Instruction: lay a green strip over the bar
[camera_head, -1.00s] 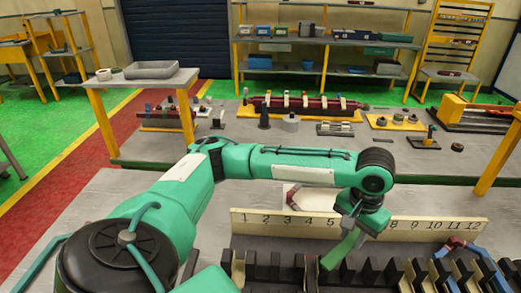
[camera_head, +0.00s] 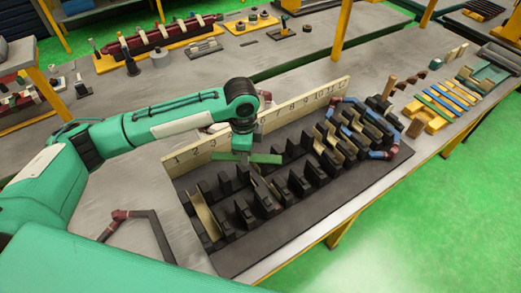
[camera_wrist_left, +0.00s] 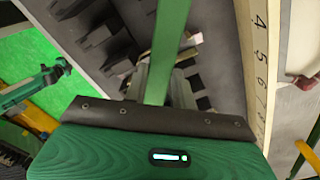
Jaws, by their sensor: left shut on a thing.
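My left gripper (camera_head: 243,152) is shut on a green strip (camera_head: 265,159) and holds it above the dark slotted block (camera_head: 290,235). The strip sticks out to the right of the jaws in the head view. In the left wrist view the strip (camera_wrist_left: 168,45) runs away from the jaws (camera_wrist_left: 155,88) over the slots. Tan liners (camera_head: 204,214) sit in some slots. A blue and dark-red bent bar (camera_head: 357,145) lies at the block's right end. I cannot tell which piece is the bar under the strip. A teal arm (camera_wrist_left: 35,88) at the left wrist view's edge may be my right one; its jaws are unclear.
A numbered white board (camera_head: 303,103) stands along the block's far side, partly behind my arm. A dark-red bent piece (camera_head: 133,222) lies on the table at left. More strips (camera_head: 450,97) lie on a yellow rack at right. The front-right table edge is close to the block.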

